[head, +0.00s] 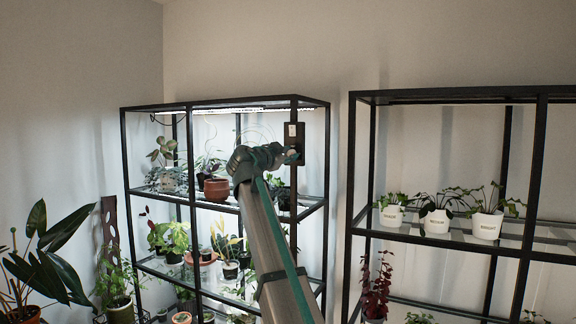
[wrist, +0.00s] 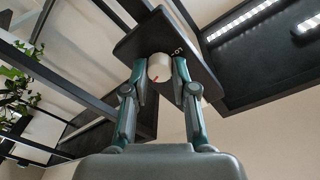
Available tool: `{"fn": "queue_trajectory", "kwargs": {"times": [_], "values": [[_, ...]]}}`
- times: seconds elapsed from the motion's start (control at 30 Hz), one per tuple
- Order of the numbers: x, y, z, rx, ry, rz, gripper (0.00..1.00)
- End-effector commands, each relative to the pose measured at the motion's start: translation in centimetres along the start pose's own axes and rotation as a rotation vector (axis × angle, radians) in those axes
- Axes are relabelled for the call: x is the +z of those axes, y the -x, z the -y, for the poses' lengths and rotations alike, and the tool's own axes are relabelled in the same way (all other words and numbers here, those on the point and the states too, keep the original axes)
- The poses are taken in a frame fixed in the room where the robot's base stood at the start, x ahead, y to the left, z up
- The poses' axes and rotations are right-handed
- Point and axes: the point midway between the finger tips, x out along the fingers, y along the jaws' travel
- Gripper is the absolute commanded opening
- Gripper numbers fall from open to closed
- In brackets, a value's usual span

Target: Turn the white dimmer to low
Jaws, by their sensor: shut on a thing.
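The white dimmer (wrist: 160,66) is a round knob on a dark plate (wrist: 132,47) in the wrist view. A small red mark shows near its lower left edge, and small pale marks are on the plate to its right. My gripper (wrist: 161,72) is shut on the knob, with one finger on each side. In the head view my gripper (head: 287,154) reaches the dark plate (head: 301,131) on the right front post of the left rack. A small white part (head: 292,130) shows on the plate above the knob. The fingertips hide some of the knob there.
The left black rack (head: 328,160) holds several potted plants, with a terracotta pot (head: 216,189) left of my gripper. A lit strip (head: 228,111) is under its top. The right rack (head: 352,180) holds white pots. A large leafy plant (head: 40,265) stands at lower left.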

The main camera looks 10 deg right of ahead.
Motion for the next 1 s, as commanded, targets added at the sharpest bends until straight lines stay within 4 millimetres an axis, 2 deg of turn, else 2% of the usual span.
{"fn": "queue_trajectory", "kwargs": {"times": [0.03,1.0], "values": [[0.50,-0.06,-0.27,-0.004,0.044,-0.003,0.00],[0.06,-0.01,-0.14,-0.071,0.962,-0.048,0.00]]}}
